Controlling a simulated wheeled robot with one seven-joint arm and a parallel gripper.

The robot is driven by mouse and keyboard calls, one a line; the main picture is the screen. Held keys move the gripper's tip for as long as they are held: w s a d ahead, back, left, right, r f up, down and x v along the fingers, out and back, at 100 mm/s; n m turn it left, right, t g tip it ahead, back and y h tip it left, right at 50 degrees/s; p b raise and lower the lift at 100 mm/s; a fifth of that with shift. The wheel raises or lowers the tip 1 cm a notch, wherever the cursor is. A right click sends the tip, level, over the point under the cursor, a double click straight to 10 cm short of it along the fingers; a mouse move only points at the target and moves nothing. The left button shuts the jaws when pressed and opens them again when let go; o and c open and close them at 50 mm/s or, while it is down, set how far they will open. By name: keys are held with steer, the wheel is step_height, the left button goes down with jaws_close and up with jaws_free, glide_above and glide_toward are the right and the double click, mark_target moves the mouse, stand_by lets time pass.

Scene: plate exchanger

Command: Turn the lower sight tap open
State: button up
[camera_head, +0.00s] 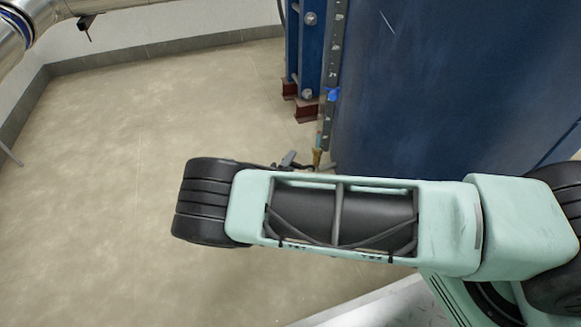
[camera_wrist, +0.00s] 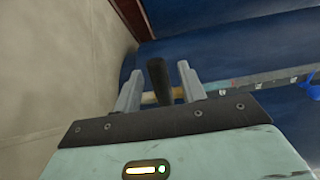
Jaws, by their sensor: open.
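In the wrist view, my gripper (camera_wrist: 161,70) is open, with its two grey fingers apart. A black lever handle (camera_wrist: 158,80), which looks like the lower sight tap's, stands between the fingers. I cannot tell whether either finger touches it. A brass-coloured fitting (camera_wrist: 149,97) shows behind the fingers, in line with the sight gauge strip (camera_wrist: 245,82). In the head view, the brass-coloured fitting (camera_head: 317,156) shows at the foot of the gauge, just beyond my arm. My arm hides most of the gripper and tap there.
A blue handle (camera_head: 333,95) sits higher on the gauge; it also shows in the wrist view (camera_wrist: 313,86). The large blue exchanger body (camera_head: 440,90) stands close on the right. A blue post (camera_head: 306,50) with reddish feet is behind. The floor (camera_head: 140,130) at left is clear.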

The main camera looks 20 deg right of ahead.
steer(key=shift+w+d, duration=0.2)
jaws_close()
steer(key=shift+r, duration=0.2)
